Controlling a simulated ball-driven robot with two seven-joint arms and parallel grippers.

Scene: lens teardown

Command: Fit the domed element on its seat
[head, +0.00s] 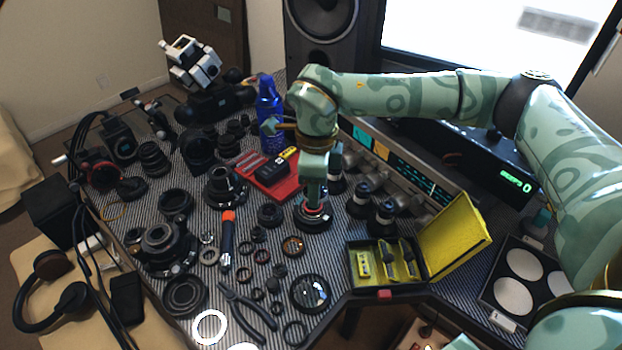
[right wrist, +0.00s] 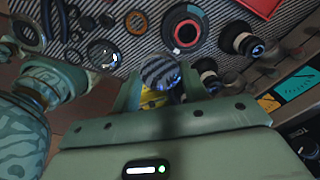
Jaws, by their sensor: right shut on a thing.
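My right gripper (head: 314,203) points down over the bench. In the right wrist view its fingers (right wrist: 160,88) are shut on a domed glass element (right wrist: 160,72), which looks clear and shiny with striped reflections. In the head view the gripper hides the element. A black ring-shaped barrel with a red inner ring (head: 313,218) lies just under the gripper. It also shows beyond the fingertips in the right wrist view (right wrist: 185,30), apart from the element there. I cannot tell for sure whether this ring is the seat. My left gripper is not in view.
A red tray (head: 268,184), a blue bottle (head: 269,105) and black knob-like parts (head: 361,200) stand around the gripper. An open yellow case (head: 455,235) is to the right.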

